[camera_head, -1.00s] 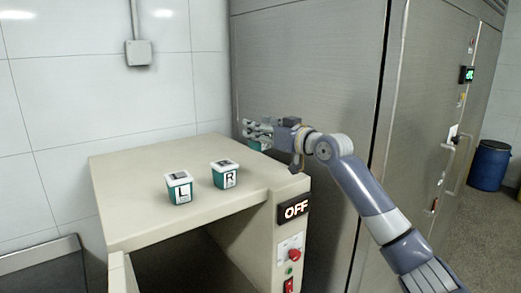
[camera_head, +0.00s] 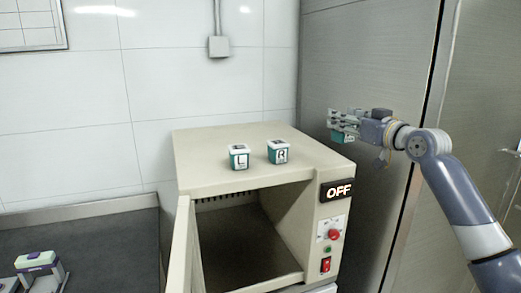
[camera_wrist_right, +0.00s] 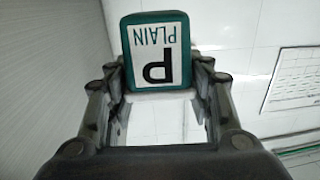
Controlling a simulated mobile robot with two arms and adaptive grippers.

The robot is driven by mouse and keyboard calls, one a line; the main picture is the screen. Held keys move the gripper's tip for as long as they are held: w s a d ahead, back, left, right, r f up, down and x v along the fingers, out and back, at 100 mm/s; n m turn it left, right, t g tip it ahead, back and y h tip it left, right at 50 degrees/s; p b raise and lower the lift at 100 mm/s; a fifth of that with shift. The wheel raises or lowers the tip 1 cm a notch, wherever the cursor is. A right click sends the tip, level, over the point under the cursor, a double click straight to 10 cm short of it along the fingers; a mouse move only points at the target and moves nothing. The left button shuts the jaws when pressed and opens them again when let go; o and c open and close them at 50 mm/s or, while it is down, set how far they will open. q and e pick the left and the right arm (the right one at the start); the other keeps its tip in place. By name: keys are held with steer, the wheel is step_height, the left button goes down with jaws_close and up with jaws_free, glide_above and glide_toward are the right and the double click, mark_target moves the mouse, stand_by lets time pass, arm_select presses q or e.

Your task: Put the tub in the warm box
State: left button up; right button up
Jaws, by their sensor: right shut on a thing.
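My right gripper (camera_head: 343,123) is shut on a green tub (camera_wrist_right: 126,78), whose white label reads "P PLAIN" upside down in the right wrist view. In the head view only a little of this tub (camera_head: 338,135) shows under the fingers. The gripper holds it up in the air, to the right of and above the warm box (camera_head: 225,182). The warm box is a beige cabinet with a lit "OFF" display (camera_head: 338,190). Its door (camera_head: 180,245) stands open at the left and its dark inside shows, with a bare floor. My left gripper is out of view.
Two green-and-white tubs marked L (camera_head: 239,157) and R (camera_head: 278,152) stand on the warm box's top. A red button (camera_head: 333,234) and red switch (camera_head: 326,264) are on its front. A tall steel cabinet (camera_head: 365,60) stands at the right. A dark counter (camera_head: 90,240) lies at the left.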

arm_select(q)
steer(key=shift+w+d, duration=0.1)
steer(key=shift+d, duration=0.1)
arm_select(e)
steer(key=s+a+f+m+h, duration=0.1)
steer(key=s+f+m+h, duration=0.1)
steer(key=s+f, duration=1.5)
steer(key=s+a+f+m+t+h, duration=0.1)
steer(key=s+f+h, duration=0.4)
steer(key=s+f, duration=1.2)
steer(key=s+a+m, duration=0.1)
steer(key=s+m, duration=0.1)
steer(key=s, duration=0.6)
steer(key=shift+s+t+h, duration=0.2)
steer(key=shift+t+h, duration=0.1)
steer(key=shift+w+d, duration=0.1)
